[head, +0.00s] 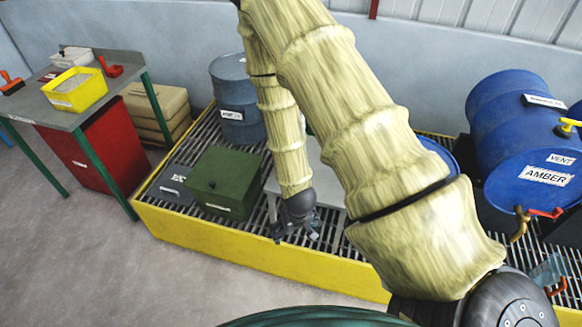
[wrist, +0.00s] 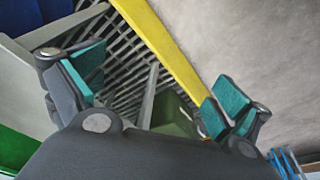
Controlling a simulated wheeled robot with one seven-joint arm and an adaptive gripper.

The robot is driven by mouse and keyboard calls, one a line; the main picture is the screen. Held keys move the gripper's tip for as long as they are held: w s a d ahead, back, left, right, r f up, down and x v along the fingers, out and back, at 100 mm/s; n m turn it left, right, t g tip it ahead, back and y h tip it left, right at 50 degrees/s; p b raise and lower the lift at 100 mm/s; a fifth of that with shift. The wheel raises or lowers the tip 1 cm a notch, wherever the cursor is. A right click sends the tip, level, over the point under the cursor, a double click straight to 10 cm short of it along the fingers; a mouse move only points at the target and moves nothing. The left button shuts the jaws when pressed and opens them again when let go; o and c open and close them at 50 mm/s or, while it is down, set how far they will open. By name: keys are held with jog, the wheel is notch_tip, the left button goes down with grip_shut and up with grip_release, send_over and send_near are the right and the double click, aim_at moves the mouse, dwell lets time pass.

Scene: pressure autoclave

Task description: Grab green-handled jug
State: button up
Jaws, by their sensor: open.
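No green-handled jug can be made out in either view; my arm hides part of the middle of the head view. A clear bluish jug (head: 548,272) with what looks like a red-orange handle is at the right edge of the head view, below the amber drum. My gripper (head: 297,232) hangs over the slatted grating, in front of a pale grey stand (head: 333,184). In the wrist view my gripper (wrist: 157,90) has its teal pads wide apart, with nothing between them. The grating and a green box (wrist: 174,114) show beyond the pads.
A yellow-edged grating platform (head: 215,243) carries the green box (head: 221,180), a grey-blue drum (head: 238,97) and the blue amber drum (head: 525,150) with a brass tap. A workbench (head: 68,118) with a yellow tray (head: 76,88) stands left. Floor at front left is clear.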

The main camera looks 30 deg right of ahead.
jog(key=w+d+r+m+t+h, duration=0.1)
jog(key=w+d+r, duration=0.4)
jog(key=w+r, duration=0.35)
jog(key=w+d+r+m+t, duration=0.1)
jog(key=w+d+r+m, duration=0.1)
jog(key=w+d+r, duration=0.55)
jog(key=w+f+p, duration=0.4)
jog(key=f, duration=0.3)
jog(key=shift+w+d+f, duration=0.15)
jog(key=shift+w+f, duration=0.2)
jog(key=c, duration=1)
